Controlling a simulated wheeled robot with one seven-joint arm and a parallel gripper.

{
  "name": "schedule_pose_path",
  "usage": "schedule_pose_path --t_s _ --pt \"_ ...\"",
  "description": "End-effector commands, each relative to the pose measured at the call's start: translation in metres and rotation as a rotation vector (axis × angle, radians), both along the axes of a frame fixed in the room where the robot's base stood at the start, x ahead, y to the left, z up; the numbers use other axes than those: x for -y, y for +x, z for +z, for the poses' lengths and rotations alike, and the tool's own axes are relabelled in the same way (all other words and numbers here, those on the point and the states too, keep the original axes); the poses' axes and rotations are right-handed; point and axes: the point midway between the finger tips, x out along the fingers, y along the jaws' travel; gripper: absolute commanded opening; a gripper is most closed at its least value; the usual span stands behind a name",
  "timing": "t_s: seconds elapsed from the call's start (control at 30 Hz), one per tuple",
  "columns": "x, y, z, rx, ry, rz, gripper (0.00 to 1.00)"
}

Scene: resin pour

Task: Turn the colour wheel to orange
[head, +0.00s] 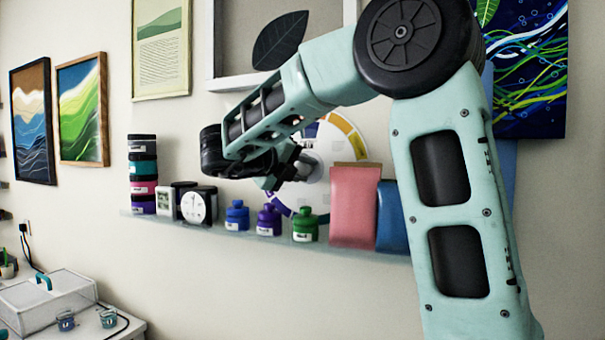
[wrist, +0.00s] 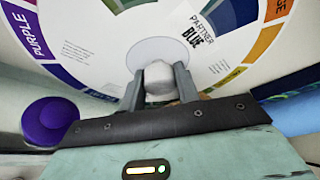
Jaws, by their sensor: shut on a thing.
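The colour wheel (head: 345,135) is a white disc with a coloured rim on the wall above the shelf, partly hidden by my arm in the head view. In the wrist view the colour wheel (wrist: 100,55) fills the upper part. "PURPLE" shows at the left rim, and "PARTNER BLUE" is printed right of centre. An orange segment whose label is cut off shows at the top right. My gripper (head: 285,175) is at the wheel's centre. In the wrist view my gripper (wrist: 160,85) has its fingers on either side of the pale hub knob (wrist: 159,78), shut on it.
Below the wheel, a shelf (head: 270,241) holds blue, purple and green bottles (head: 269,220), a clock (head: 197,206), stacked jars (head: 142,172), and pink (head: 353,205) and blue pouches. A purple cap (wrist: 50,120) is close at left in the wrist view.

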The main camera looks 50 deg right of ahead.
Motion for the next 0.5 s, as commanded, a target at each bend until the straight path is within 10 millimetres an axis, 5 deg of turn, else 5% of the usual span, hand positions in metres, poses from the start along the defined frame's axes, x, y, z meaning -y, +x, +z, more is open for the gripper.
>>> schedule_pose_path --t_s 0.47,0.5 --pt "-0.0006 0.0005 -0.0004 -0.107 -0.037 0.001 0.0" --pt "-0.0006 0.0005 -0.0004 -0.107 -0.037 0.002 0.43"
